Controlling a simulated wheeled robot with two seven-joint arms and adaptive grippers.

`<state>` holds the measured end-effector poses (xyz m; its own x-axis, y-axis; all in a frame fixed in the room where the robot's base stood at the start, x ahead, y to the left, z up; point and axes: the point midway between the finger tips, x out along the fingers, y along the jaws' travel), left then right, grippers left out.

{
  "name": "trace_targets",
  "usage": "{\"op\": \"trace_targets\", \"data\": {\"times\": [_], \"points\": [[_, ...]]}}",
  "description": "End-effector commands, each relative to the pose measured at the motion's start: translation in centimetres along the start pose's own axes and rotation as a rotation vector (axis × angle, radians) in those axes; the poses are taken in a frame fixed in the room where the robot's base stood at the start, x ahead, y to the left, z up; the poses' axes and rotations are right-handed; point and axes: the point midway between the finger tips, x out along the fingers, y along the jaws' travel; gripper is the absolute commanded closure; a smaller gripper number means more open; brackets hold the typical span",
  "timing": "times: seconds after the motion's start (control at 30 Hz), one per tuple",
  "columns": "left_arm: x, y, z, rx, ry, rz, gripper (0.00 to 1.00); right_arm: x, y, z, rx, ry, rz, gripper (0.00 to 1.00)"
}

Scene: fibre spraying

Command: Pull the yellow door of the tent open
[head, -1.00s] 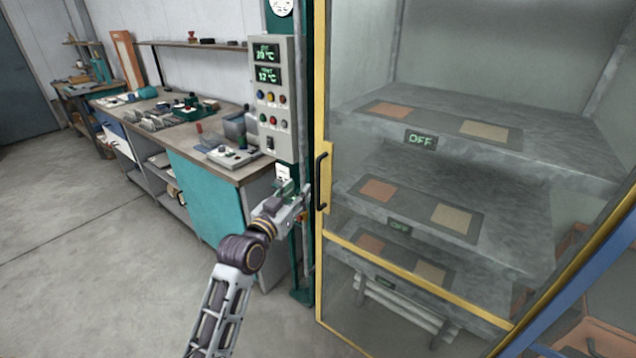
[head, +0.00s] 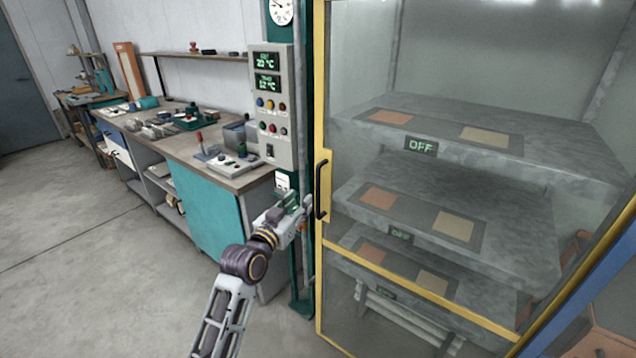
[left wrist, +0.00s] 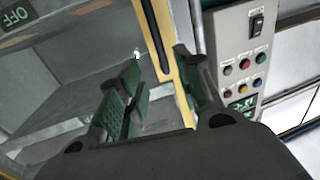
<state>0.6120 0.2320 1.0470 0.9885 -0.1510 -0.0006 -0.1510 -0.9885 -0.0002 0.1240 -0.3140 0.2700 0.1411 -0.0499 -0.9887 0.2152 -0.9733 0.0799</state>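The yellow-framed glass door (head: 320,120) of the tent is shut in the head view. Its black handle (head: 321,187) is upright on the left post of the frame. My left gripper (head: 302,209) is just left of the handle, close to it; whether they touch cannot be told. In the left wrist view the green-padded fingers (left wrist: 160,80) are spread apart. The yellow door post (left wrist: 164,60) shows between them, beyond the tips. My right gripper is not in view.
A control panel (head: 271,105) with buttons and displays stands left of the door. A workbench (head: 205,205) with tools runs along the wall. Grey shelves (head: 470,145) with OFF displays show behind the glass. The floor (head: 90,260) at left is clear.

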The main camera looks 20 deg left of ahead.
Motion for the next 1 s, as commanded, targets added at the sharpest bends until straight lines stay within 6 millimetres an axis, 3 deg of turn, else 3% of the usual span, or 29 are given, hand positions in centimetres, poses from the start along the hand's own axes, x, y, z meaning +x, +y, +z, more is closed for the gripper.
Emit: {"op": "trace_targets", "data": {"times": [0.17,0.53,1.0], "points": [[1.3,0.0,-0.1,0.000,0.001,0.000,0.65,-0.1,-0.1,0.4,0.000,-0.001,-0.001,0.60],[4.4,0.0,-0.1,-0.001,0.001,0.001,0.65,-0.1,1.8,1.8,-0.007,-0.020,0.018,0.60],[8.5,0.0,-0.1,-0.001,0.001,0.000,0.65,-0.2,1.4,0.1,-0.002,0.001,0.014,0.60]]}}
